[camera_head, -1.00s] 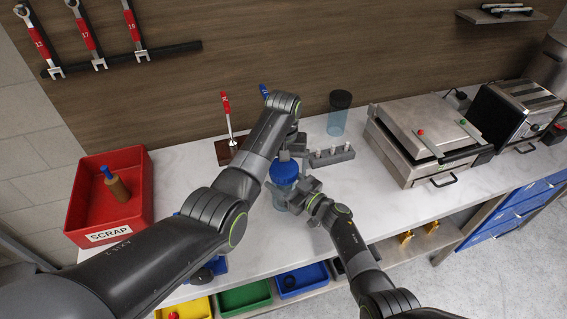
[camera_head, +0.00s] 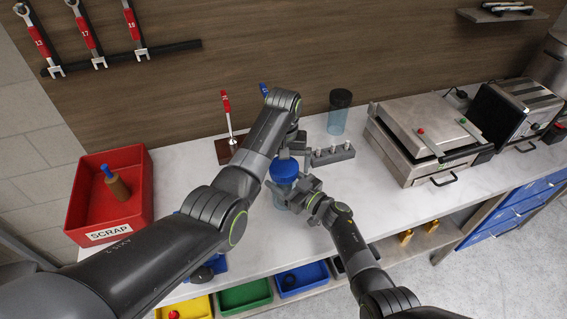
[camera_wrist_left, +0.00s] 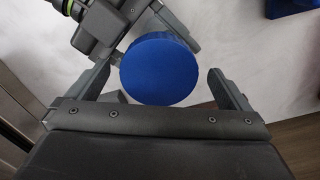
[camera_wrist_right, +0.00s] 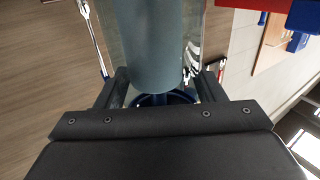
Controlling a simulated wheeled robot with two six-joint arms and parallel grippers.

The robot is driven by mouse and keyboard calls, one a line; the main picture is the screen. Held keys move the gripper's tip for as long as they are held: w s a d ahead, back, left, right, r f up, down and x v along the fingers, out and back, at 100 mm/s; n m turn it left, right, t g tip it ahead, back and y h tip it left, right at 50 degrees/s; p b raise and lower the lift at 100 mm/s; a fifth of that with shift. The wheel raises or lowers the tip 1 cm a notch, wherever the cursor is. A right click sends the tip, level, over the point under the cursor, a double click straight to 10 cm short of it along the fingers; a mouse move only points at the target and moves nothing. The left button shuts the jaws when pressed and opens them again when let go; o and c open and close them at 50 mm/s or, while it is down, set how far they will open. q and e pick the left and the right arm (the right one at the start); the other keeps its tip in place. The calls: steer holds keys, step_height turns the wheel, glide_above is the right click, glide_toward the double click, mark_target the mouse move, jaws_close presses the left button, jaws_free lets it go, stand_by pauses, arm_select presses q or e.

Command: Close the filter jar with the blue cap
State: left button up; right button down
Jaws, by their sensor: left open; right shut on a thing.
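The blue cap (camera_head: 285,171) sits at the top of the clear filter jar (camera_head: 281,199), near the counter's front edge. Whether it is fully seated cannot be told. In the left wrist view the cap (camera_wrist_left: 160,70) is a round blue disc between the spread fingers. My left gripper (camera_head: 280,163) is open around the cap, with gaps on both sides. My right gripper (camera_head: 303,194) is shut on the jar from the right. In the right wrist view the jar (camera_wrist_right: 192,30) holds a grey-blue cylinder (camera_wrist_right: 150,45) and stands between the fingers. My left arm hides part of the counter.
A red SCRAP bin (camera_head: 143,190) with a brown bottle (camera_head: 118,188) stands left. Behind the jar are a grey pegged block (camera_head: 332,156), a dark-lidded clear container (camera_head: 338,115) and a wooden stand (camera_head: 226,150). A press grill (camera_head: 415,140) stands right. The counter front-right is clear.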

arm_select(q)
step_height(320, 180, up, 7)
steer(key=shift+r, duration=0.15)
arm_select(e)
steer(key=shift+c, duration=1.3)
jaws_free()
steer(key=shift+s, duration=0.1)
arm_select(q)
steer(key=shift+r, duration=0.1)
arm_select(e)
steer(key=shift+s+d, duration=0.15)
steer(key=shift+d, duration=0.1)
steer(key=v, duration=1.6)
steer(key=shift+s+d, duration=0.25)
steer(key=shift+s, duration=0.05)
